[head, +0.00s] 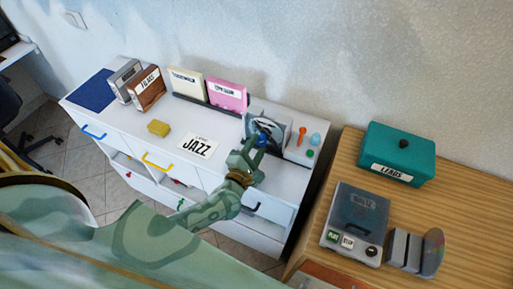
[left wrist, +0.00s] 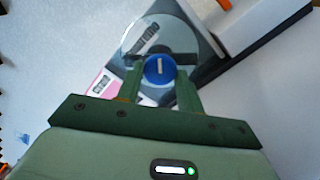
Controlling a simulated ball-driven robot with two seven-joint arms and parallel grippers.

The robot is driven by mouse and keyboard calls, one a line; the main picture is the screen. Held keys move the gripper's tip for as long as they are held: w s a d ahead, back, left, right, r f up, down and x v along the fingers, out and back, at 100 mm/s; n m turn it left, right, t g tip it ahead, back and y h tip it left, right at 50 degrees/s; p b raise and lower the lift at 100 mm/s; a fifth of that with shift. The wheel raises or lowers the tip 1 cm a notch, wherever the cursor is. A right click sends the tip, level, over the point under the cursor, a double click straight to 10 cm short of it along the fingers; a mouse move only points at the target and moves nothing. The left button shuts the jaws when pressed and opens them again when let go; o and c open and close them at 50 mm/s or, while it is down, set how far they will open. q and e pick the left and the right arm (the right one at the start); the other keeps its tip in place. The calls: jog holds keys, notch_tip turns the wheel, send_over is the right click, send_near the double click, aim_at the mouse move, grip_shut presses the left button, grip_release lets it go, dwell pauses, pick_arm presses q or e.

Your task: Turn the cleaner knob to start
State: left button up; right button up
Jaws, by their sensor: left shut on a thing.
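The cleaner (head: 282,120) is a grey unit with a disc, at the right part of the white cabinet top. Its blue round knob (head: 262,137) is at its front, partly hidden by my fingers. My left gripper (head: 258,142) reaches it from the front and is shut on the knob. In the left wrist view the knob (left wrist: 159,70) sits between the two green fingers (left wrist: 160,82), with a pale bar mark running roughly up and down. The disc (left wrist: 163,38) shows behind it. My right gripper is not in view.
Orange and light-blue small items (head: 302,132) stand right of the cleaner. A "JAZZ" card (head: 198,146), a yellow block (head: 158,128) and upright cases (head: 227,94) are to the left. A teal "LEADS" box (head: 398,150) and a grey player (head: 358,215) stand on the wooden table.

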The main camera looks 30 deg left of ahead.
pick_arm(q)
jog(key=n, duration=0.2)
jog(key=n+b, duration=0.1)
jog(key=n, duration=0.1)
jog(key=shift+f+n+b, duration=0.2)
jog(key=shift+n+b, duration=0.95)
jog(key=shift+n, duration=1.15)
jog(key=o, duration=1)
jog(key=shift+r, duration=0.15)
jog(key=shift+s, duration=0.1)
jog(key=s+d, duration=0.1)
jog(key=s, duration=1.5)
